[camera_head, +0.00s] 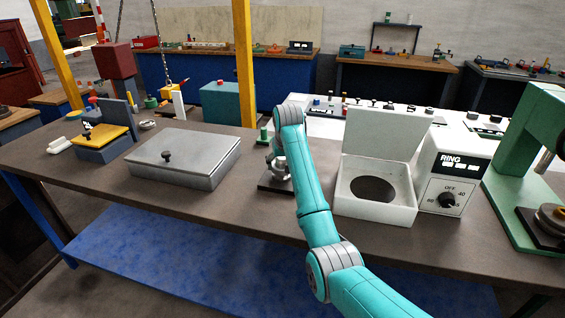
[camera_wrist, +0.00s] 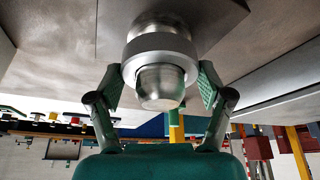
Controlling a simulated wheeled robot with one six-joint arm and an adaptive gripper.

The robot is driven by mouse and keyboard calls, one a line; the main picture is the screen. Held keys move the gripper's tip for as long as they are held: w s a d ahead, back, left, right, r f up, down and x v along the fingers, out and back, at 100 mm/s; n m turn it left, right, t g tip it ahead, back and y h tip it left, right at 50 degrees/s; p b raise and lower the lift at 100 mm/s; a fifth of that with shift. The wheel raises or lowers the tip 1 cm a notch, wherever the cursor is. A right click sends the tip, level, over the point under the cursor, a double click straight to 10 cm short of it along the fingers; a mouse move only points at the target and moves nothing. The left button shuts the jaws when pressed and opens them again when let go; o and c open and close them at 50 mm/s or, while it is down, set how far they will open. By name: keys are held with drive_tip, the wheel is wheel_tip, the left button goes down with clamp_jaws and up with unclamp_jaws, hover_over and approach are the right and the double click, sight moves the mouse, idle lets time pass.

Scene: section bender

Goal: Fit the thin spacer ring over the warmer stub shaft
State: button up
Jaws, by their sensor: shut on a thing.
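In the wrist view a bright metal ring (camera_wrist: 160,46) sits around the stub shaft, whose rounded end (camera_wrist: 161,86) sticks out through it toward the camera. My gripper (camera_wrist: 161,80) has its two green-padded fingers closed on opposite sides of the ring. How far along the shaft the ring sits, and whether it touches the shoulder behind it, I cannot tell. In the head view the stub shaft's dark base plate (camera_head: 272,188) stands on the bench, and my gripper (camera_head: 277,163) is at the shaft, partly hidden by my arm.
The white ring warmer (camera_head: 375,208) stands open to the right, with a round dark opening and a dial box (camera_head: 454,180) beside it. A green press (camera_head: 530,140) is at far right. A grey lidded box (camera_head: 184,158) and a yellow-topped box (camera_head: 103,134) are at left.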

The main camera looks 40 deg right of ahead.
drive_tip(key=shift+f, duration=0.95)
drive_tip(key=o, duration=1.2)
drive_tip(key=v, duration=1.2)
drive_tip(key=shift+w, duration=0.1)
